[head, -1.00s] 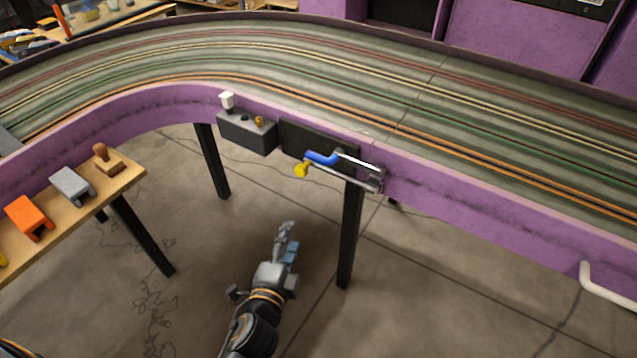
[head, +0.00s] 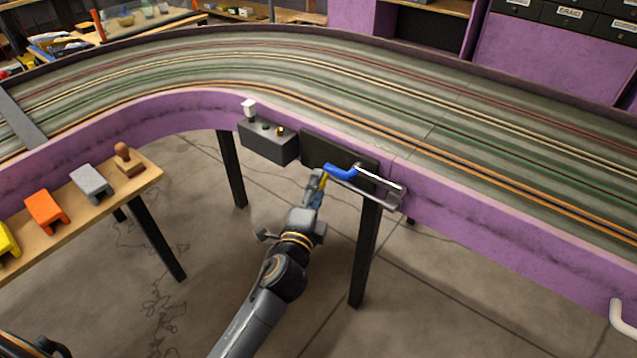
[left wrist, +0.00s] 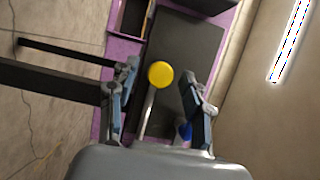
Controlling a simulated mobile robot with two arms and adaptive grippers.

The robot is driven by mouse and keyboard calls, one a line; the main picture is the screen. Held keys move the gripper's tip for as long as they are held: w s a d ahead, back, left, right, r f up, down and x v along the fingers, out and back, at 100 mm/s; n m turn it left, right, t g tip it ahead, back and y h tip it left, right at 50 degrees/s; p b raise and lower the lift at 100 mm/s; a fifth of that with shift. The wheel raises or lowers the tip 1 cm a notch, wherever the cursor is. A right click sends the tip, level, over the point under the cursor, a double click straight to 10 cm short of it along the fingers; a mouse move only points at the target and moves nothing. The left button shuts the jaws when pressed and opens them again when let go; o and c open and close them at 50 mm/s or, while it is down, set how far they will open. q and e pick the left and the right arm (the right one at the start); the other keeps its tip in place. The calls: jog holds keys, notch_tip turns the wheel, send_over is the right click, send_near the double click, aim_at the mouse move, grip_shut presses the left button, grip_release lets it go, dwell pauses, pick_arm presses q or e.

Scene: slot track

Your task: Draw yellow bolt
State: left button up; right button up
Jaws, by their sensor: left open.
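The yellow bolt shows in the left wrist view as a round yellow knob (left wrist: 159,75) on a thin silver rod. In the head view only a little of the yellow knob (head: 323,183) shows, below the blue lever (head: 340,172), with my gripper partly hiding it. My left gripper (head: 316,180) reaches up to it from below. In the left wrist view its two fingers are open, one on each side of the knob, with gaps visible to both. My right gripper is not in view.
A dark plate (head: 318,149) and a grey box (head: 268,142) with small knobs are on the purple track wall (head: 450,195). A black table leg (head: 366,255) stands just right of my arm. A wooden shelf (head: 135,190) with several blocks is at left.

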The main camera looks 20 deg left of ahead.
pick_arm(q)
jog(key=shift+w, duration=1)
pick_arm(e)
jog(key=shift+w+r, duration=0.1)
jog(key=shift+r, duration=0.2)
pick_arm(q)
grip_shut()
jog(key=shift+a, duration=0.1)
jog(key=shift+w+a+p, duration=0.3)
jog(key=shift+a, duration=0.6)
jog(key=shift+w+a+p, duration=0.3)
jog(key=shift+w+a, duration=0.05)
jog(key=shift+a, duration=0.55)
jog(key=shift+w+a+p, duration=0.3)
jog(key=shift+a, duration=0.6)
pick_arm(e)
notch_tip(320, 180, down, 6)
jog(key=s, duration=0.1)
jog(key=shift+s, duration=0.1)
pick_arm(q)
grip_release()
jog(key=shift+a, duration=0.1)
